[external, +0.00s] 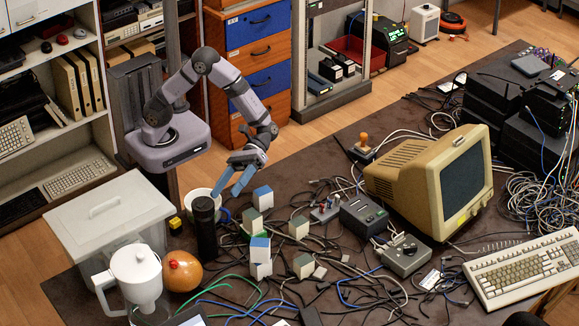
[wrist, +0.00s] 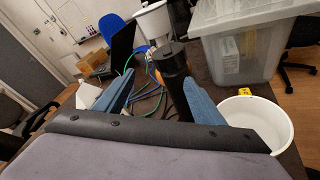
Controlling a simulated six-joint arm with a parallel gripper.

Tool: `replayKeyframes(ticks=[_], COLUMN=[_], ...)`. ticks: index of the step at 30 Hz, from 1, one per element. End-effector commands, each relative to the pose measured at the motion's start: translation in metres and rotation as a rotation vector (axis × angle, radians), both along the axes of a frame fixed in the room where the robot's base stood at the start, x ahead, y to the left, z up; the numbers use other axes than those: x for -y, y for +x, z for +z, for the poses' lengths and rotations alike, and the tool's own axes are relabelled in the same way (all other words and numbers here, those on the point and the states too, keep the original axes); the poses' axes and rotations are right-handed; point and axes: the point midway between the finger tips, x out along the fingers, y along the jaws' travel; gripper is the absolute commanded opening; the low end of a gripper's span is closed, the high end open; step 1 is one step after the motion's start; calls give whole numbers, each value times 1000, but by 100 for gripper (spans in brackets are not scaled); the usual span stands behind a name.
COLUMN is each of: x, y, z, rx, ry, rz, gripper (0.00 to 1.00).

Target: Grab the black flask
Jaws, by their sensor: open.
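The black flask (external: 205,232) stands upright on the dark table, just in front of the white bowl. It also shows in the wrist view (wrist: 172,68), ahead of my gripper and nearer the right finger. My gripper (external: 229,191) has two blue fingers and is open and empty. It is above the table, beside the flask's top on the right in the external view. In the wrist view my gripper (wrist: 152,92) has its fingers spread apart, with part of the flask showing between them. The flask's lower part is hidden behind the right finger in the wrist view.
A white bowl (wrist: 258,122) stands close by the flask. A lidded clear bin (external: 75,225), white pitcher (external: 137,272) and orange round object (external: 183,275) stand nearby. Several small blocks (external: 263,198) and loose cables lie right of the flask. A beige monitor (external: 400,167) stands further right.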

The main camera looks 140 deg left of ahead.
Motion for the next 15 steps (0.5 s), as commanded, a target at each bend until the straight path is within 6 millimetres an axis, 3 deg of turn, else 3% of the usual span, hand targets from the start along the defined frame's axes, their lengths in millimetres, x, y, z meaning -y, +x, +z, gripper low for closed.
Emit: replayKeyframes(ticks=[1,6,15], x=[8,21,26], y=[-4,-12,-14], z=[-8,-9,-7], rx=[-86,-310,-415], ry=[-85,-297,-390], rz=[7,20,22], gripper=[63,63,63])
